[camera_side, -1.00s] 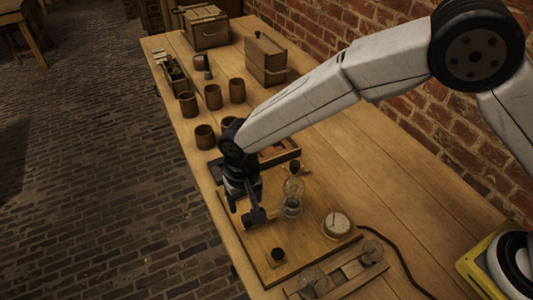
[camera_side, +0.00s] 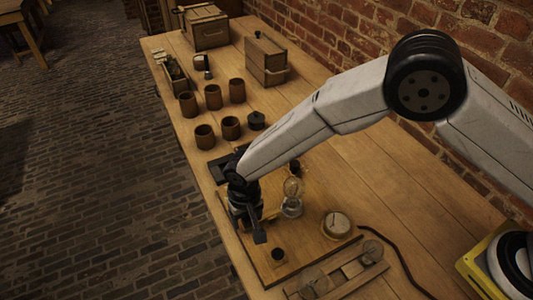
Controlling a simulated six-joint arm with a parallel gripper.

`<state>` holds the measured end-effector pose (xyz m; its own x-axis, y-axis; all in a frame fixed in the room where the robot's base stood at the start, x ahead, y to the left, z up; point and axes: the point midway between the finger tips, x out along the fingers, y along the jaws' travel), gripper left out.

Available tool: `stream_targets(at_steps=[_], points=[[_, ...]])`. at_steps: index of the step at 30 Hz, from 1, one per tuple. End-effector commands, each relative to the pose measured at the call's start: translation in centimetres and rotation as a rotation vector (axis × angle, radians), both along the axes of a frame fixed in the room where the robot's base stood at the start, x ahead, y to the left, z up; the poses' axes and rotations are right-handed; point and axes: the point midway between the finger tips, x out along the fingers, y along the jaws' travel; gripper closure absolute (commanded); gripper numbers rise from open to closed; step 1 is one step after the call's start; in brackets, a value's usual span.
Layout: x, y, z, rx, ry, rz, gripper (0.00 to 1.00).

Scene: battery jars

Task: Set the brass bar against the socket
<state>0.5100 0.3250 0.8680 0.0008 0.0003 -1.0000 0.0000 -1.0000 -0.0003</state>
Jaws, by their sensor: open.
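The socket (camera_side: 291,209) stands on the wooden board, with a clear round bulb (camera_side: 293,187) upright above it. My gripper (camera_side: 250,230) is low over the board, left of the socket and apart from it, with its jaws open. A small brass-coloured strip (camera_side: 270,214) shows between my gripper and the socket. It may be the brass bar, but it is too small and partly hidden to be sure. I cannot tell whether it touches the socket.
The wooden board (camera_side: 310,250) also carries a round dial (camera_side: 337,225) and a dark knob post (camera_side: 278,255). Several brown jars (camera_side: 231,128) stand farther back. The table right of the board is mostly clear.

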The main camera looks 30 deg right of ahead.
Motion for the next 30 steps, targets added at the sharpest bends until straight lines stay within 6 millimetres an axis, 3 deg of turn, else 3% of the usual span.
stream_targets(at_steps=[4,9,11,30], points=[[0.00,0.00,0.00,0.000,0.000,0.000,0.33],[0.00,0.00,0.02,0.000,0.000,0.000,0.87],[0.00,0.00,0.02,0.000,0.000,0.000,1.00],[-0.01,0.01,0.04,0.000,0.000,0.000,1.00]])
